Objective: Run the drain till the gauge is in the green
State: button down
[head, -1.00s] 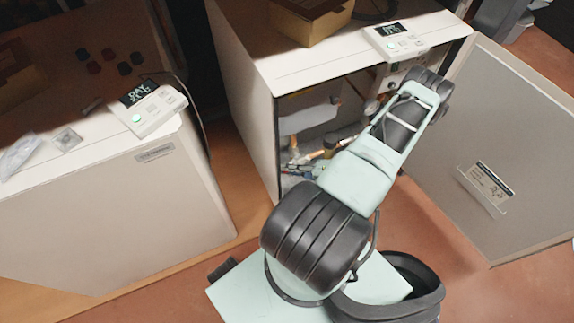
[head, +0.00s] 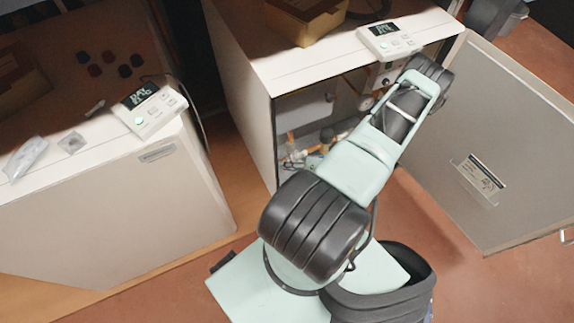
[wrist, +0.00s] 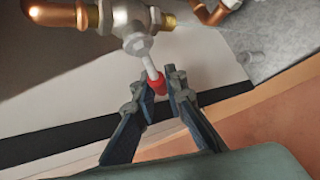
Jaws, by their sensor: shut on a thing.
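In the wrist view, a metal valve (wrist: 130,20) on copper pipe has a thin white lever with a red tip (wrist: 158,84). My gripper (wrist: 164,84) has its two dark fingers shut around the red tip. In the head view my arm reaches into the open white heat pump cabinet (head: 245,120), and my gripper is hidden behind it. A small round dial (head: 366,103), which looks like the gauge, shows beside my arm inside the cabinet. It is too small to read its needle or any green zone.
The cabinet door (head: 500,130) stands open at right. A control panel (head: 390,41) and a cardboard box (head: 310,20) sit on the cabinet. A second closed white unit (head: 120,210) with its own panel (head: 150,110) stands at left. Bare floor lies between the units.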

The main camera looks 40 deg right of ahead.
jog(key=shift+d, duration=0.15)
jog(key=c, duration=2)
grip_release()
jog(key=shift+o, duration=0.2)
jog(key=v, duration=1.2)
